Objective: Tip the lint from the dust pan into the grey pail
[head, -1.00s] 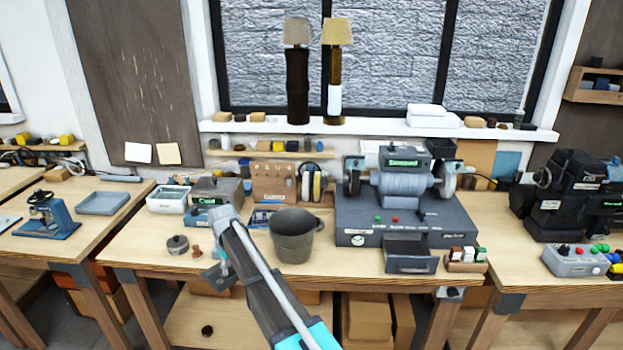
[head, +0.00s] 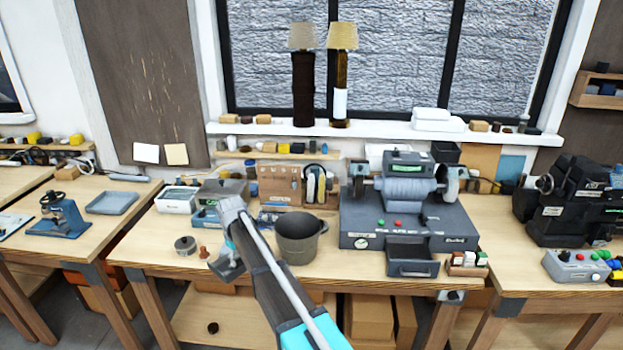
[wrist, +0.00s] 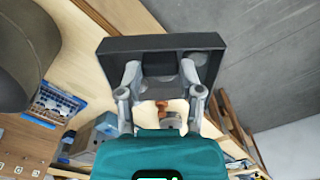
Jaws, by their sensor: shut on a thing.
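The grey pail (head: 296,246) stands upright on the middle bench, and its dark side also shows at the upper left of the wrist view (wrist: 18,65). My gripper (wrist: 162,84) is shut on the dark grey dust pan (wrist: 118,46). In the head view the pan (head: 228,266) is partly hidden by my arm, held near the bench's front edge, left of the pail and apart from it. Pale grey rounded patches show on the pan in the wrist view; I cannot tell whether they are lint. The pail's inside is too dark to read.
A grinder (head: 405,205) with an open drawer (head: 412,262) stands right of the pail. A round tin (head: 185,245) and a small brown knob-like piece (head: 203,252) lie left of my gripper. A cardboard box (head: 280,185) and headphones (head: 316,186) stand behind the pail.

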